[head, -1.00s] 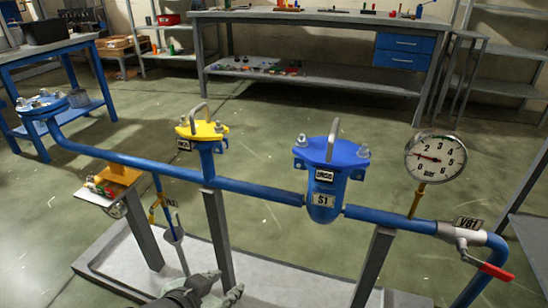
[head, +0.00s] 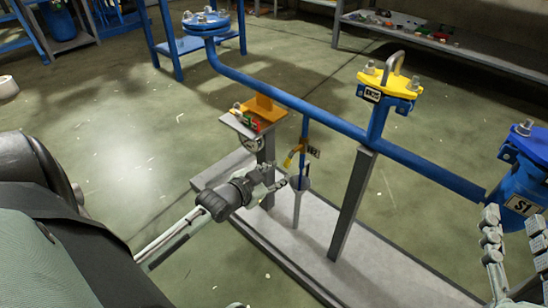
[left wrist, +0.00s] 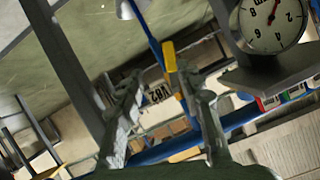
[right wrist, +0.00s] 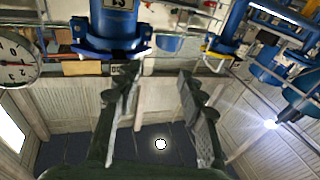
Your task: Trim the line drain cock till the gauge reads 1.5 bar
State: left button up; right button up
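The drain cock is a yellow lever (head: 291,157) on a thin blue pipe, with a small tag (head: 313,152) beside it. My left gripper (head: 280,176) is open and empty, just below and left of the lever. In the left wrist view the yellow lever (left wrist: 169,56) shows just beyond and between the parted fingertips; I cannot tell whether one touches it. My right gripper (right wrist: 158,80) is open and empty near the S1 strainer (head: 523,193). A round dial (right wrist: 16,60) is cut off at the left edge of the right wrist view, too partial to read.
A grey funnel (head: 299,183) stands under the cock. A grey post (head: 352,205) stands right of the cock. Another dial (left wrist: 272,20) hangs near the left gripper.

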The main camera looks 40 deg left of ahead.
aim_at(286, 164)
pick_arm(q)
jog(key=x, duration=0.2)
jog(key=a+b+x, duration=0.1)
jog(key=x, duration=0.3)
jog(key=shift+w+a+f+b, duration=0.1)
jog(key=shift+w+a+b, duration=0.2)
jog(key=shift+b, duration=0.1)
jog(key=shift+w+f, duration=0.2)
jog(key=shift+w, duration=0.5)
pick_arm(e)
notch_tip(286, 164, up, 7)
jog(key=s+t+y, duration=0.1)
jog(key=s+t, duration=0.1)
jog(key=t, duration=0.2)
jog(key=shift+a+y, duration=0.4)
pick_arm(q)
jog(key=shift+c, duration=0.6)
pick_arm(e)
jog(key=shift+s, duration=0.1)
pick_arm(q)
grip_shut()
